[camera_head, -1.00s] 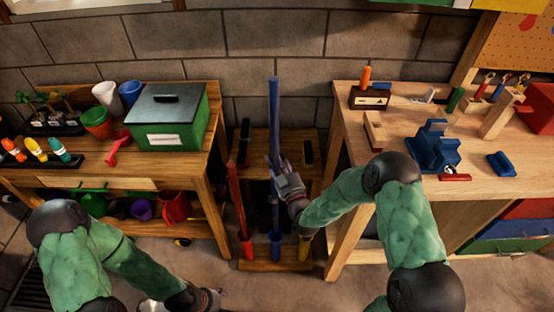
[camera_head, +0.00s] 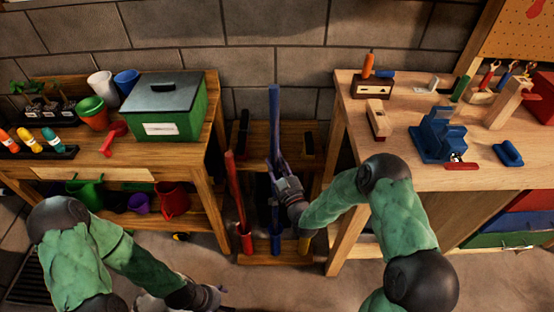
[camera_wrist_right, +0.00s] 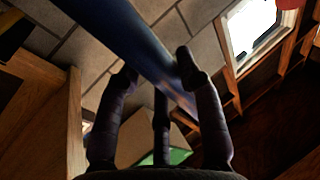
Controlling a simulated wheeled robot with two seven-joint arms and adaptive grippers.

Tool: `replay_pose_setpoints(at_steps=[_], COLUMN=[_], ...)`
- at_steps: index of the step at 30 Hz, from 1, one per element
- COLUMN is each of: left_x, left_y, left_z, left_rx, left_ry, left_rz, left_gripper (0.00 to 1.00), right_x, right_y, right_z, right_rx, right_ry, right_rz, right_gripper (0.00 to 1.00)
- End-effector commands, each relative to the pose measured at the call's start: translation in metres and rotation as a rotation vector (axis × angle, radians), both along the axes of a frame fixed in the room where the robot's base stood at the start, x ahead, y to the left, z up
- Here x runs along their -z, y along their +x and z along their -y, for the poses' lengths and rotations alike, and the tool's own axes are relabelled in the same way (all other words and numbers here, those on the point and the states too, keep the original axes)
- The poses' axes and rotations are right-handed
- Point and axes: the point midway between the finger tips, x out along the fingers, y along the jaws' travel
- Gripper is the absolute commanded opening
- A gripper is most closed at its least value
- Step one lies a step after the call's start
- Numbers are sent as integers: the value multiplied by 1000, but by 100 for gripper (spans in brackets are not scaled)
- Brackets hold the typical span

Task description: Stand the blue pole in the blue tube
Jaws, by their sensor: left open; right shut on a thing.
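The blue pole (camera_head: 274,120) stands close to upright in the head view, above and in line with the blue tube (camera_head: 276,243). My right gripper (camera_head: 279,180) is shut on the pole partway along its length. In the right wrist view the pole (camera_wrist_right: 130,35) runs between the dark fingers (camera_wrist_right: 160,90). Below the gripper the pole shows only in part, and I cannot tell whether its lower end is inside the tube. My left gripper (camera_head: 212,298) is open, low near the bottom edge and away from the pole.
A red pole (camera_head: 235,190) leans in a red tube (camera_head: 244,238), left of the blue tube. A yellow tube (camera_head: 304,243) is to its right. The wooden rack (camera_head: 262,259) sits between the left bench (camera_head: 212,150) and the right workbench (camera_head: 339,130).

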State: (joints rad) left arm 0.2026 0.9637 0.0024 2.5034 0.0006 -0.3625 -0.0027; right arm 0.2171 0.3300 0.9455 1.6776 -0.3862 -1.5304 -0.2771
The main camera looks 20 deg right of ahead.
Motion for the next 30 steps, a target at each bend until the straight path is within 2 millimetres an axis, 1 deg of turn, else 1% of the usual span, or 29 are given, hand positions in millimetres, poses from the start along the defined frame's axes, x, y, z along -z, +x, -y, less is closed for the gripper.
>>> replay_pose_setpoints(at_steps=[30], left_x=[0], left_y=[0], left_z=[0], left_rx=[0], left_ry=[0], left_rz=[0], left_gripper=[64], right_x=[69], right_y=[0], right_z=[1], right_rx=[1], right_ry=[-1], right_rz=[2], right_gripper=[0])
